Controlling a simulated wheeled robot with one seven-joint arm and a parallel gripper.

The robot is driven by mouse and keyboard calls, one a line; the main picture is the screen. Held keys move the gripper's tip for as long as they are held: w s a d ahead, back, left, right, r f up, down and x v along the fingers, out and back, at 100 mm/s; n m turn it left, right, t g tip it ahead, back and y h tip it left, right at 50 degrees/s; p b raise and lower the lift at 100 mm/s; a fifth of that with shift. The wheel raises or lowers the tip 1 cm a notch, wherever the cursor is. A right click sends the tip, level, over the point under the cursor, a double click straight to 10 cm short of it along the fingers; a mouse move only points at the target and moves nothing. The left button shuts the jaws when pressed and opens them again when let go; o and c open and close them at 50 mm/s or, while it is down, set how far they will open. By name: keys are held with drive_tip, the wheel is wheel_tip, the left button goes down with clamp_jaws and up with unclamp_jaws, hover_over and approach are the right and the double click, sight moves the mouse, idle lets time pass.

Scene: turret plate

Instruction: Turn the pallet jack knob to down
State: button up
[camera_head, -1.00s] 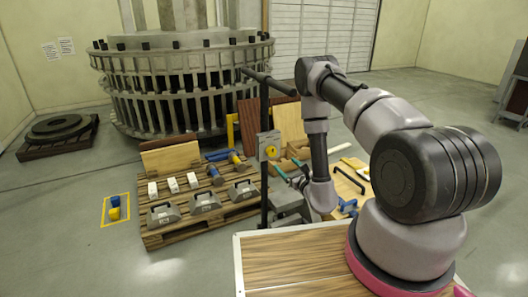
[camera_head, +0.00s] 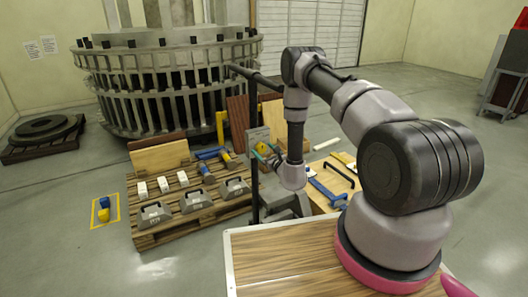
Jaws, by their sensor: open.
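The pallet jack's black post (camera_head: 254,190) stands upright in the middle, with a long dark bar across its top. The knob's setting and any marks are too small to read. The jack's grey body (camera_head: 283,207) sits low behind my table edge.
A wooden pallet (camera_head: 160,238) with grey weights, white blocks and blue-yellow tools lies left of the post. A wooden board (camera_head: 328,178) with a blue tool and a black handle lies to the right. My wood-topped base is in front. Open floor lies left and right.

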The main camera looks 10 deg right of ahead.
drive_tip(key=c, duration=1.4)
drive_tip(key=shift+o, duration=0.2)
drive_tip(key=shift+m, duration=0.3)
drive_tip(key=m, duration=0.3)
drive_tip(key=shift+d, duration=0.15)
drive_tip(key=m, duration=0.6)
